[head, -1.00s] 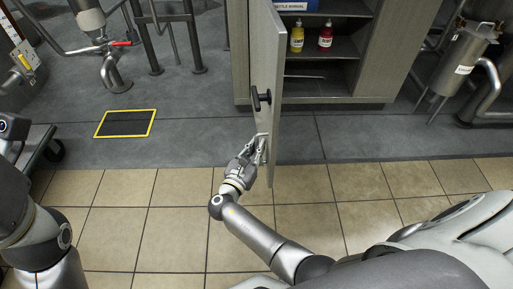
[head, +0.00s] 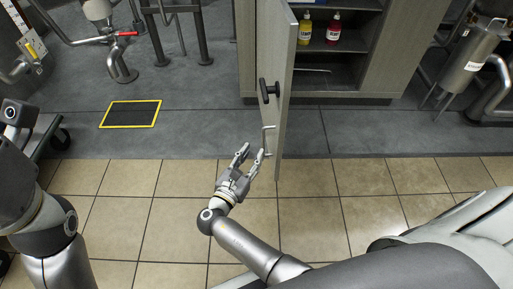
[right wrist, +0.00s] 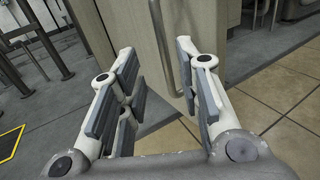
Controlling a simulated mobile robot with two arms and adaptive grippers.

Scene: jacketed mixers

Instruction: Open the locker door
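The grey locker door (head: 273,70) stands swung open, seen nearly edge-on in the head view. My right gripper (head: 251,153) is open and empty, just left of the door and close to the pull bar. In the right wrist view its spread fingers (right wrist: 157,55) frame the door panel, with the pull bar (right wrist: 181,45) showing between them. My left arm shows at the left edge of the head view, but its gripper fingers do not show.
The open locker (head: 365,60) holds a yellow bottle (head: 305,28) and a red bottle (head: 333,29) on a shelf. A steel vessel (head: 470,60) stands at the right. A yellow-edged floor mat (head: 131,114) lies at the left. The tiled floor before the door is clear.

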